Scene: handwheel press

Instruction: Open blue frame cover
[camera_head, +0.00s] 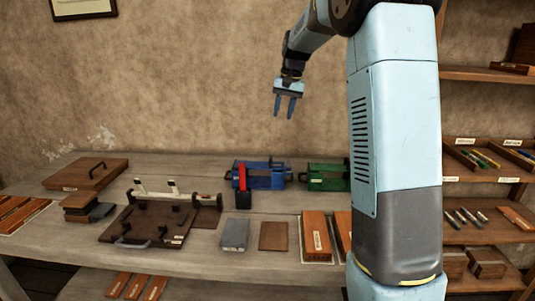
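The blue frame (265,180) stands at the back of the workbench, near the middle of the view. It has dark side handles and a dark bar across its top. Whether its cover is open or closed is too small to tell. A red upright piece (242,177) with a black block below stands at its front left and hides part of it. My gripper (284,107) is in the air above and behind the bench as seen here, fingers pointing down. The two fingers are apart, with nothing between them. It is well clear of the blue frame.
A green frame (323,178) stands just right of the blue one, partly hidden by my arm. A grey block (235,233) and brown plate (273,236) lie in front. A dark board with handles (148,224) lies left. Shelves (483,175) stand right.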

